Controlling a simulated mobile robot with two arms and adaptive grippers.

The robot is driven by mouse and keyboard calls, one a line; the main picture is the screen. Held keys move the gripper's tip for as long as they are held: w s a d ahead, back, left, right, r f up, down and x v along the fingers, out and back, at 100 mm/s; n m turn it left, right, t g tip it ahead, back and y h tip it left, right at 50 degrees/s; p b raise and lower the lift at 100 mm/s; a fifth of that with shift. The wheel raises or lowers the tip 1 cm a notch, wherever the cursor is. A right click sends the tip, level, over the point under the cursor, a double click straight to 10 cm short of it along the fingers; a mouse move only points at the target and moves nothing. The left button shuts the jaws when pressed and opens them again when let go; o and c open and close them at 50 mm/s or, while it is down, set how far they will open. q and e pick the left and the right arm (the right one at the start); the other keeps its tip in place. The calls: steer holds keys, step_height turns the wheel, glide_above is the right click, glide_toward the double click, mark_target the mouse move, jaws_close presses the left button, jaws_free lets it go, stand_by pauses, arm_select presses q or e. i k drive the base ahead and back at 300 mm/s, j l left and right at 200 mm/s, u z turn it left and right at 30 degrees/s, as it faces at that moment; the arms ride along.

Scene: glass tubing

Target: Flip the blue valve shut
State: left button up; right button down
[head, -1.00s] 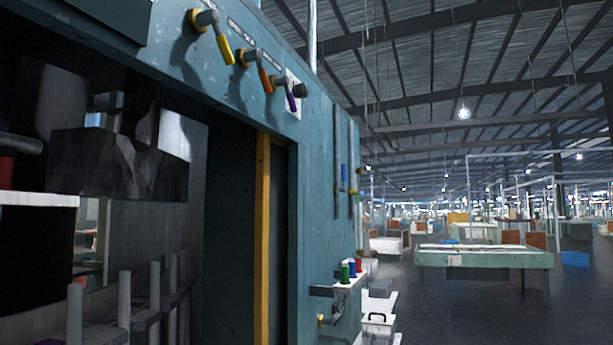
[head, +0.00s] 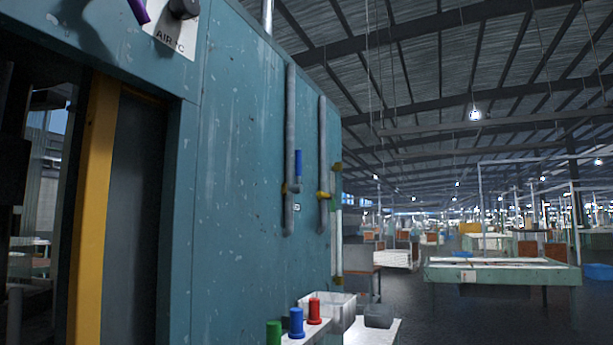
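The blue valve (head: 298,163) is a small upright blue handle on the left of two grey vertical pipes on the teal machine panel. Its handle stands parallel to its pipe (head: 290,200). A yellow valve (head: 324,195) sits on the right-hand pipe (head: 322,150), and its handle appears to lie across that pipe. Neither of my grippers shows in the head view.
The teal machine wall (head: 235,190) fills the left side, with a yellow post (head: 94,200) by its dark opening. Green (head: 273,333), blue (head: 296,322) and red (head: 314,311) spools stand on a low shelf beside a white bin (head: 338,308). Open floor lies to the right.

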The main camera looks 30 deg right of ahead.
mark_target(297, 189)
steer(key=i+l, duration=0.15)
steer(key=l, duration=0.25)
steer(key=i+l, duration=0.15)
steer(key=l, duration=0.25)
steer(key=i+l, duration=0.1)
steer(key=l, duration=0.3)
steer(key=i+l, duration=0.15)
steer(key=l, duration=0.25)
steer(key=i+l, duration=0.15)
steer(key=l, duration=0.25)
